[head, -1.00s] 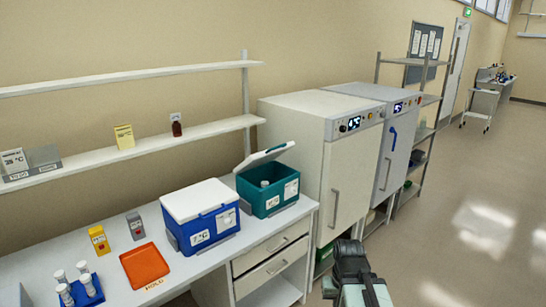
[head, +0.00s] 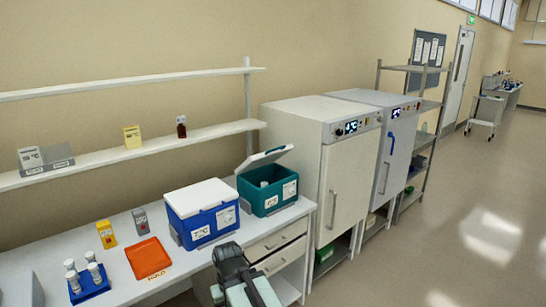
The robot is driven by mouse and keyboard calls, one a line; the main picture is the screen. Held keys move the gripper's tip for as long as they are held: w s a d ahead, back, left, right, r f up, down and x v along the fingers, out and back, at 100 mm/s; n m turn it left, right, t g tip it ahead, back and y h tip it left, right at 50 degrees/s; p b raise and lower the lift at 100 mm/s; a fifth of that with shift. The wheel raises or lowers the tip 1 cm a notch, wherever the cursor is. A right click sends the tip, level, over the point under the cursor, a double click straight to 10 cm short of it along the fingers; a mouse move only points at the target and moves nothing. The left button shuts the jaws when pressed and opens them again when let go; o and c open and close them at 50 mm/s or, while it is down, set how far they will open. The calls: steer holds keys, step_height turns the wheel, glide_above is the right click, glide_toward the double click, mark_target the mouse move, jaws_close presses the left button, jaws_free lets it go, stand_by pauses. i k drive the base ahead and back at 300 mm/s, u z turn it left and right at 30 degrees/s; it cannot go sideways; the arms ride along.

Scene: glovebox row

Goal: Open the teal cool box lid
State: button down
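The teal cool box (head: 267,199) stands on the bench near its right end, beside the blue cool box. Its lid (head: 265,158) is tilted up at the back, white inside, so the box stands open. A pale container (head: 264,184) shows inside. My gripper (head: 252,296) is low in the view, in front of the bench drawers and apart from the teal box. The view does not show clearly whether its fingers are open or shut.
A blue cool box (head: 202,215) with a white lid is shut, left of the teal one. An orange tray (head: 149,259) and a blue vial rack (head: 90,284) lie further left. A tall white cabinet (head: 340,195) stands right of the bench. The floor at right is clear.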

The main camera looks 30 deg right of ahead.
mark_target(258, 160)
steer(key=u, duration=0.05)
steer(key=i, duration=0.95)
